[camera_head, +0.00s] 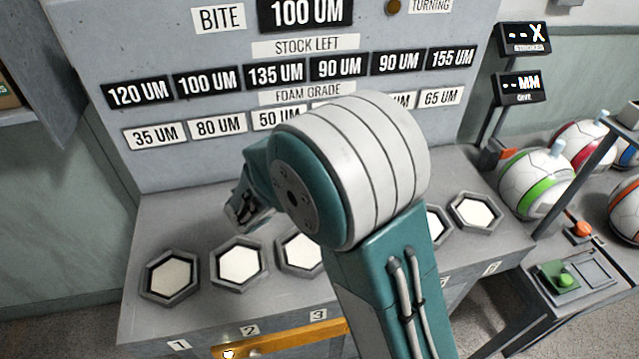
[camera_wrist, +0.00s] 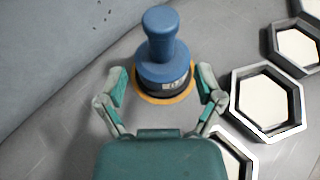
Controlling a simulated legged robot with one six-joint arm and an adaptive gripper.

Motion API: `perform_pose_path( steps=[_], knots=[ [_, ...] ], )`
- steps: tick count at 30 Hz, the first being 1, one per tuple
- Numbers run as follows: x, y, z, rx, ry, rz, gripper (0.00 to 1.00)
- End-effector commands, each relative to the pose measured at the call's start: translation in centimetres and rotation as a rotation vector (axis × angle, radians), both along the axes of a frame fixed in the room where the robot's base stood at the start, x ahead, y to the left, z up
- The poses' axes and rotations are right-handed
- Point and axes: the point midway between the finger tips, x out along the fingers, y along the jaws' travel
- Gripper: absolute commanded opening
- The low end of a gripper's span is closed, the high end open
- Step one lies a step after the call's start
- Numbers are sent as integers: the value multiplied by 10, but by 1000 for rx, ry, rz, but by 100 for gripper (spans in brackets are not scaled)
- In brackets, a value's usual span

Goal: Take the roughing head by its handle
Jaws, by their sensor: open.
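The roughing head (camera_wrist: 163,58) stands upright on the grey bench in the wrist view. It has a blue knob-like handle (camera_wrist: 160,22) on top, a wider blue body with a small label, a dark band and an orange rim at the bottom. My gripper (camera_wrist: 162,82) is open, with one green finger on each side of the lower body in the picture. I cannot tell whether the fingers touch it. The handle rises beyond the fingertips. In the head view my gripper (camera_head: 243,208) shows at the back of the bench, partly behind my arm, and the roughing head cannot be made out.
A row of hexagonal white-faced holders, including holder 1 (camera_head: 170,275) and holder 2 (camera_head: 238,262), runs along the bench. My arm hides some. A sign panel (camera_head: 200,60) rises behind. Striped balls, one green-banded (camera_head: 536,183), and a side table with a green button (camera_head: 566,279) are at right.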

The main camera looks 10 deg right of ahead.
Motion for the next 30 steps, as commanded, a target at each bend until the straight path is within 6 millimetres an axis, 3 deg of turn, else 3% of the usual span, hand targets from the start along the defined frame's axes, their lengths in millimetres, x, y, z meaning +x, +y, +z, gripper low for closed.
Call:
perform_pose_path(
  steps=[18,25,30],
  knots=[
    [46,-44,-26,2,-1,-2,85],
    [48,-45,-26,3,-2,0,85],
    [47,-45,-26,3,-1,-1,10]
  ],
)
